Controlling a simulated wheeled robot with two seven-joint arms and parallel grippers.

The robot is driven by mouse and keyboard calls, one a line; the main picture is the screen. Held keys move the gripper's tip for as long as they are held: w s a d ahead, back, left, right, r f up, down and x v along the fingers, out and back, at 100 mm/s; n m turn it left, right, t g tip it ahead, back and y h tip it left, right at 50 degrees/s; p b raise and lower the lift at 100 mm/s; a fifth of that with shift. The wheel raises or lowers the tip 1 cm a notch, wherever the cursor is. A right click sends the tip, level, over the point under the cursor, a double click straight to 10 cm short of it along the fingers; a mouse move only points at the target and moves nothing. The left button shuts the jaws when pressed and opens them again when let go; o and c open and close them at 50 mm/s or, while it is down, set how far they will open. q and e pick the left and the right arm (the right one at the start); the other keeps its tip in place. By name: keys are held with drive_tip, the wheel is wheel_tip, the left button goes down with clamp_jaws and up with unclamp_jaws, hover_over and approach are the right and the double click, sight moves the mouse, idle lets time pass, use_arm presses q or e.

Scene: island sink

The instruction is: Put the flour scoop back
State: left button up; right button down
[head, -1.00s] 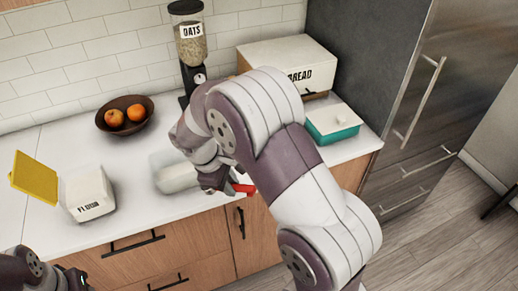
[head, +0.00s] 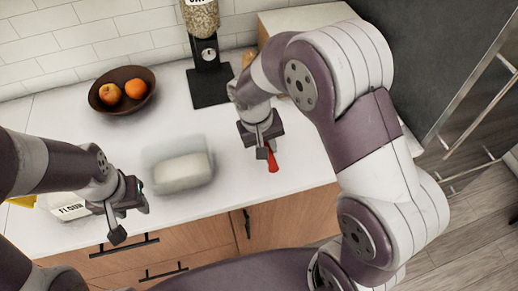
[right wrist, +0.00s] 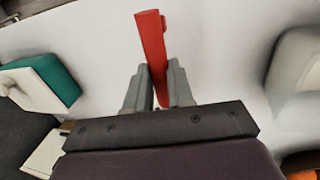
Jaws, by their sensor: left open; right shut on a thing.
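The red flour scoop (head: 273,161) is in my right gripper (head: 264,150), above the front right part of the counter. In the right wrist view the scoop (right wrist: 151,50) stands out between the two fingers. The white flour box (head: 70,211) is at the left of the counter, mostly hidden behind my left arm; its lettered front shows. My left gripper (head: 130,221) is open and empty, just right of the flour box. A bit of the yellow lid (head: 22,202) shows at the left edge. The inside of the box is hidden.
A whitish container (head: 183,172) stands mid-counter between my grippers. Behind are a brown bowl (head: 104,108) with fruit and the oats dispenser (head: 208,88). A teal box (right wrist: 55,77) shows in the right wrist view.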

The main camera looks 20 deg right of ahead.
sight(260, 162)
drive_tip(key=shift+w+a+f, duration=0.4)
drive_tip(key=shift+w, duration=0.15)
drive_tip(key=shift+w+a+f, duration=0.35)
drive_tip(key=shift+w+a, duration=0.05)
drive_tip(key=shift+w, duration=0.15)
drive_tip(key=f, duration=0.2)
drive_tip(key=f+p, duration=0.1)
drive_tip(key=shift+s+a+f, duration=0.1)
drive_tip(key=shift+s+f, duration=0.15)
drive_tip(key=shift+s, duration=0.05)
drive_tip(key=shift+w+f, duration=0.25)
drive_tip(key=shift+f, duration=0.05)
drive_tip(key=shift+s+f, duration=0.1)
drive_tip(key=c, duration=1)
unclamp_jaws()
drive_tip(key=shift+s, duration=0.1)
wheel_tip(260, 162, up, 12)
drive_tip(key=a, duration=0.2)
drive_tip(key=s+d, duration=0.2)
drive_tip(key=s, duration=0.2)
drive_tip(key=s+d+f+t+y, duration=0.1)
drive_tip(key=s+d, duration=0.2)
drive_tip(key=s, duration=0.1)
drive_tip(key=s+d+f+y, duration=0.1)
drive_tip(key=s+d, duration=0.2)
drive_tip(key=s, duration=0.1)
drive_tip(key=shift+f+b, duration=0.15)
drive_tip(key=shift+b, duration=0.25)
